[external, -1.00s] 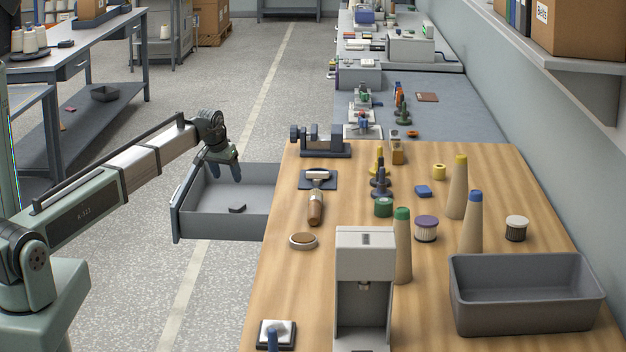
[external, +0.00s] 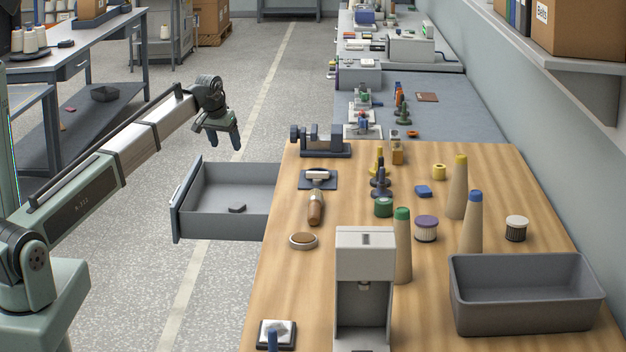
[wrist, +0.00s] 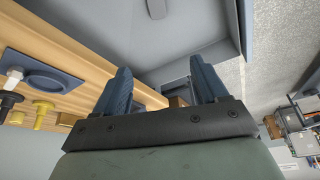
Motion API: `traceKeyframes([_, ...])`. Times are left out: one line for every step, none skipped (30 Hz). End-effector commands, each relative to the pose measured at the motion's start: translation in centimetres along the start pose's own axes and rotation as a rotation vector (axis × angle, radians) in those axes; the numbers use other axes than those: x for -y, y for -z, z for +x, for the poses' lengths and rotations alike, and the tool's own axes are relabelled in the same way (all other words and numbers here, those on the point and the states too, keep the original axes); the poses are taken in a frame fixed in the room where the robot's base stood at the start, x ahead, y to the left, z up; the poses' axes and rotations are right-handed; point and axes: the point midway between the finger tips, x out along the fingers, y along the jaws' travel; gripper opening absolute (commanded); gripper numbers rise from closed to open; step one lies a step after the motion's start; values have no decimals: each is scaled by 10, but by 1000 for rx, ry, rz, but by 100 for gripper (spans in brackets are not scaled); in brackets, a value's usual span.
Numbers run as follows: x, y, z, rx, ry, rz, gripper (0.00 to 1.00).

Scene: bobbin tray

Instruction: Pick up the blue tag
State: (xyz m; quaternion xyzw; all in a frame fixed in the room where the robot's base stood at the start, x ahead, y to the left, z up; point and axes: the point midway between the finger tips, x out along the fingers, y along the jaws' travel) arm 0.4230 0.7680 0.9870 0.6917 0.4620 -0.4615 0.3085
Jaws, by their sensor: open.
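My gripper (external: 224,146) is in the air above the back of the open grey drawer (external: 203,224), left of the table and well away from the blue piece. Its two blue-grey fingers are apart and empty in the wrist view (wrist: 161,82). A small dark piece (external: 237,209) lies on the drawer floor; it looks grey in the wrist view (wrist: 156,9).
A grey machine (external: 364,255) and a grey bin (external: 525,321) are at the front. The air above the drawer is free.

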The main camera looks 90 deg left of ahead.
Motion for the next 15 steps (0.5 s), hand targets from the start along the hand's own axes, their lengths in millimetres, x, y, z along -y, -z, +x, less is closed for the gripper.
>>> traceKeyframes([0, 9, -16, -3, 0, 0, 72])
traceKeyframes([0, 12, -24, -2, 0, 0, 72])
traceKeyframes([0, 15, -32, -3, 0, 0, 72])
traceKeyframes([0, 18, -38, -2, 0, 0, 72])
traceKeyframes([0, 20, -45, -1, 0, 0, 72])
traceKeyframes([0, 24, -53, -2, 0, 0, 72])
traceKeyframes([0, 26, -59, -2, 0, 0, 72])
traceKeyframes([0, 28, -64, -1, 0, 0, 72])
traceKeyframes([0, 31, -72, -1, 0, 0, 72])
traceKeyframes([0, 34, -78, -2, 0, 0, 72])
traceKeyframes([0, 36, -82, -2, 0, 0, 72])
traceKeyframes([0, 39, -89, -1, 0, 0, 72])
traceKeyframes([0, 41, -94, 0, 0, 0, 72])
traceKeyframes([0, 43, -100, -1, 0, 0, 72])
traceKeyframes([-8, 47, -99, 3, 0, 29, 72])
